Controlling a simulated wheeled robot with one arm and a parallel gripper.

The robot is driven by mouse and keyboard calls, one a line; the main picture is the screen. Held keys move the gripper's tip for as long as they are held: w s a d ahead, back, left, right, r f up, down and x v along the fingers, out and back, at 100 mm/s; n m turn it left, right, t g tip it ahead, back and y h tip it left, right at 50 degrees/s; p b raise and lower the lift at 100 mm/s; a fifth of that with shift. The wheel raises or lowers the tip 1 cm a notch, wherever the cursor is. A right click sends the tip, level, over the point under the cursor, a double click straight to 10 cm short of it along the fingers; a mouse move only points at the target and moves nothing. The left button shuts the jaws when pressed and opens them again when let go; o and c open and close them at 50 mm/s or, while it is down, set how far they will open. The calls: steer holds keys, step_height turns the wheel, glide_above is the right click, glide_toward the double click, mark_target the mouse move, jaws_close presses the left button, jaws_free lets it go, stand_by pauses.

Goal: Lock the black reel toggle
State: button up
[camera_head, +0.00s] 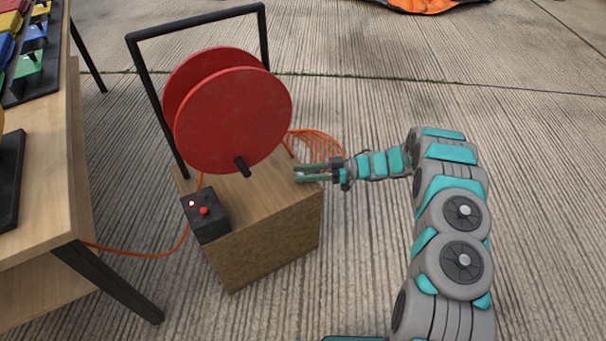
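The red reel (235,115), two red discs, hangs in a black frame (141,80) on a wooden block (265,235). A short black peg (242,166), which looks like the black reel toggle, sticks out low on the front disc. Whether it is locked cannot be told. My gripper (297,173) is to the right of the peg, above the block's right edge and apart from the peg. Its two fingers point left with a narrow gap between them and nothing visible in it.
A black control box (207,222) with a red button and a small white spot sits at the block's left front. Orange cable (318,143) lies behind the block and runs left to a wooden table (45,220). The ribbed floor at right is clear beyond my arm.

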steer(key=shift+o, duration=0.6)
steer(key=shift+s, duration=0.1)
steer(key=w+d, duration=0.1)
steer(key=d, duration=0.6)
steer(key=shift+w+d+b, duration=0.15)
steer(key=shift+d+b, duration=0.15)
steer(key=shift+b, duration=0.15)
